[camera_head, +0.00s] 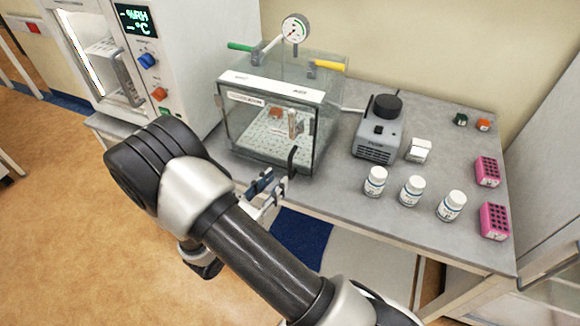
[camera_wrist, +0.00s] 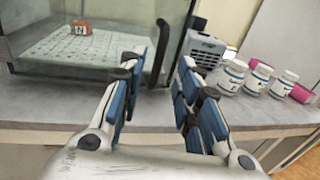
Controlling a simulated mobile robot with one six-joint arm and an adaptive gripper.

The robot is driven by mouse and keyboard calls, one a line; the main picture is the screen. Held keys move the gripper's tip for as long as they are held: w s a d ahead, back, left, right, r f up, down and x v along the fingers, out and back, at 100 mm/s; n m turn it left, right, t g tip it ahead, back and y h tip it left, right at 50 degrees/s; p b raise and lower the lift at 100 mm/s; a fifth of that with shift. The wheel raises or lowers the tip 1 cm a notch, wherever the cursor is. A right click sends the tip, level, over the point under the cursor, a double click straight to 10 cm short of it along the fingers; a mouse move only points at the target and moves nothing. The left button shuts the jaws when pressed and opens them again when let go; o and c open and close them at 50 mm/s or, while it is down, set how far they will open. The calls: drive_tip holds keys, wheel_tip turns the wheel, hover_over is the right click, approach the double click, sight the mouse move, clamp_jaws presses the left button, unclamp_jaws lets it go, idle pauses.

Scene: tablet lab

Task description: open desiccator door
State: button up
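The desiccator is a clear box (camera_head: 268,118) on the bench, with a white label strip along its top front edge. Its front door (camera_head: 262,145) looks closed. A dark upright handle (camera_head: 292,158) stands at the door's right side; it also shows in the wrist view (camera_wrist: 161,48). My gripper (camera_head: 268,187) is in front of the bench edge, just short of the handle. In the wrist view my gripper (camera_wrist: 157,75) has its blue-padded fingers apart, with nothing between them. The handle stands beyond the fingertips, roughly in line with the gap; I cannot see any contact.
A perforated shelf (camera_wrist: 75,48) inside the desiccator bears an orange item (camera_wrist: 81,27). A grey pump (camera_head: 378,132), several white bottles (camera_head: 412,189) and pink racks (camera_head: 494,221) stand to the right. Floor is clear in front.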

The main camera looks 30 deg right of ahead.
sight(289, 167)
drive_tip(key=b+x, duration=0.1)
drive_tip(key=x, duration=0.7)
drive_tip(key=shift+d, duration=0.1)
clamp_jaws()
idle(0.5)
